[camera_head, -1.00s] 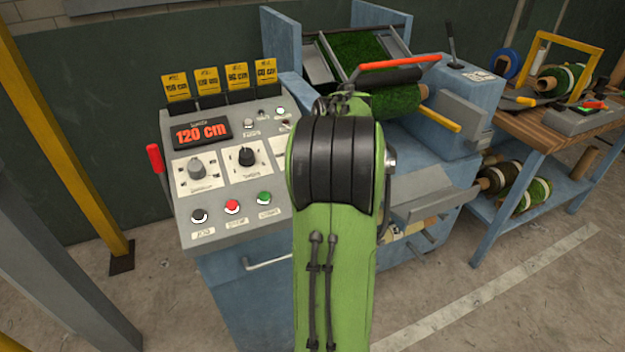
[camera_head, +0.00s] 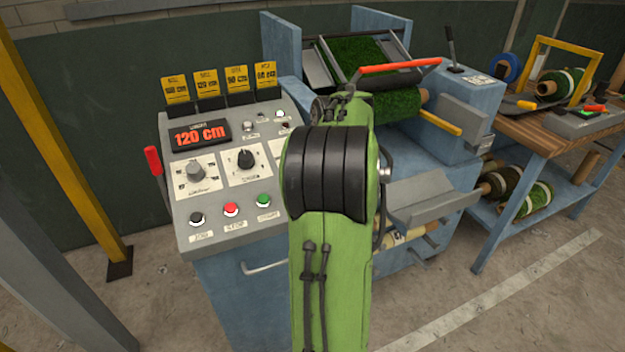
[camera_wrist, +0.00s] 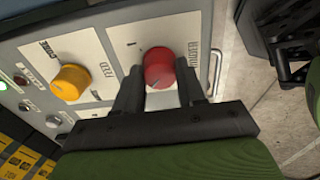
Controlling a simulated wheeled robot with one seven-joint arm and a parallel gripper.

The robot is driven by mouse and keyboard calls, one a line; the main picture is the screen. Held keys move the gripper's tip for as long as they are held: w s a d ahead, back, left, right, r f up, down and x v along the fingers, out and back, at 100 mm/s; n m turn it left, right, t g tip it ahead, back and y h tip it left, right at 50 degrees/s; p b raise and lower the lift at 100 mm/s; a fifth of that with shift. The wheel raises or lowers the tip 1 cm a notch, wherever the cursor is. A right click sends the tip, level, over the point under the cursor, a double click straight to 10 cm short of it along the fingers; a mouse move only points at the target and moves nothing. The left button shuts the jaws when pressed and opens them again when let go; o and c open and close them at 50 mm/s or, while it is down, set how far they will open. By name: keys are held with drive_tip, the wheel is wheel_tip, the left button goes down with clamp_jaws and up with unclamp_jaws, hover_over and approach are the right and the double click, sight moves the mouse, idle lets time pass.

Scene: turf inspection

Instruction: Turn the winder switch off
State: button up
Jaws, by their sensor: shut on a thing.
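In the wrist view a red rotary knob (camera_wrist: 160,66) sits on a pale plate of the control panel, with a short dark mark to its upper left. I take it to be the winder switch, but its label is too blurred to read surely. My gripper (camera_wrist: 160,86) is shut on this red knob, with one finger on each side. In the head view my green arm hides the gripper and the red knob; the grey control panel (camera_head: 181,238) shows left of the arm, with a red "120 cm" display (camera_head: 200,134).
A yellow knob (camera_wrist: 70,82) sits beside the red one in the wrist view. Black, red and green buttons (camera_head: 231,210) line the panel's front, and a red-handled lever (camera_head: 153,162) stands at its left. A turf roll (camera_head: 396,104) lies behind my arm.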

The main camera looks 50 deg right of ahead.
drive_tip(key=o, duration=1.1)
drive_tip(key=shift+c, duration=0.2)
drive_tip(key=p+v, duration=0.6)
drive_tip(key=v, duration=1)
drive_tip(key=shift+f, duration=0.15)
